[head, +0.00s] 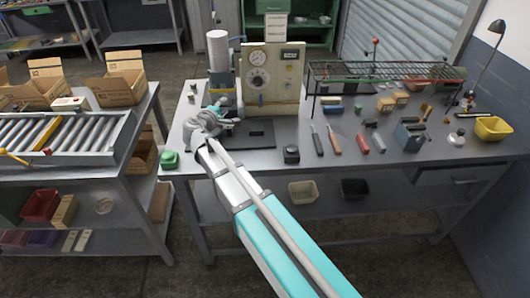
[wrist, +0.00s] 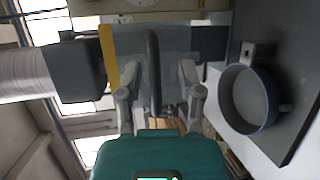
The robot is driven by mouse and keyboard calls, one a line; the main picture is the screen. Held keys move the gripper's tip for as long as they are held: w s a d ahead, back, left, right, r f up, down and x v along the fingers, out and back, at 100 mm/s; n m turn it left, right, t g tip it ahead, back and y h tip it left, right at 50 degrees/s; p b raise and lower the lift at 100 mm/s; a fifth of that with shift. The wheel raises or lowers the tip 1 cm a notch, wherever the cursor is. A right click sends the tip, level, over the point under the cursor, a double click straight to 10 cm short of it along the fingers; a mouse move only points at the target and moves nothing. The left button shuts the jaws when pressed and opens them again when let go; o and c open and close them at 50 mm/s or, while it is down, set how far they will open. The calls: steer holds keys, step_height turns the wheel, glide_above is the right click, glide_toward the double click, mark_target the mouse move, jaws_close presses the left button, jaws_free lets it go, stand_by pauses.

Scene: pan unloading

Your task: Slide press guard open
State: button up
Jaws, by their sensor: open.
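In the wrist view a grey, partly see-through panel with a yellow edge strip (wrist: 109,56), apparently the press guard, lies straight ahead. A dark bar handle (wrist: 154,62) stands out from it. My gripper (wrist: 159,98) is open, with one finger on each side of the handle and visible space on both sides; I cannot tell whether the handle reaches fully between the fingertips.
A round blue-rimmed vessel (wrist: 250,98) is close on the right in the wrist view. A wire rack (head: 385,72) and several tools occupy the bench's right. A green object (head: 169,160) sits at the left edge.

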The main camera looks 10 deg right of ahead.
steer(key=shift+f+b, duration=4.45)
steer(key=shift+f, duration=0.15)
steer(key=shift+s, duration=0.2)
steer(key=p+v, duration=0.3)
steer(key=v, duration=1.1)
steer(key=s+d+f+m+g+p, duration=0.1)
steer(key=s+d+f+m+g, duration=0.1)
steer(key=d, duration=0.6)
steer(key=s+d+f+m+g+y+p, duration=0.1)
steer(key=d+f+m+g, duration=0.3)
steer(key=d, duration=0.4)
steer(key=s+d+f+m+g+y+p, duration=0.1)
steer(key=s+d+f+m+g, duration=0.2)
steer(key=d, duration=0.5)
steer(key=shift+m+g, duration=0.6)
steer(key=shift+g, duration=0.6)
steer(key=shift+s, duration=0.1)
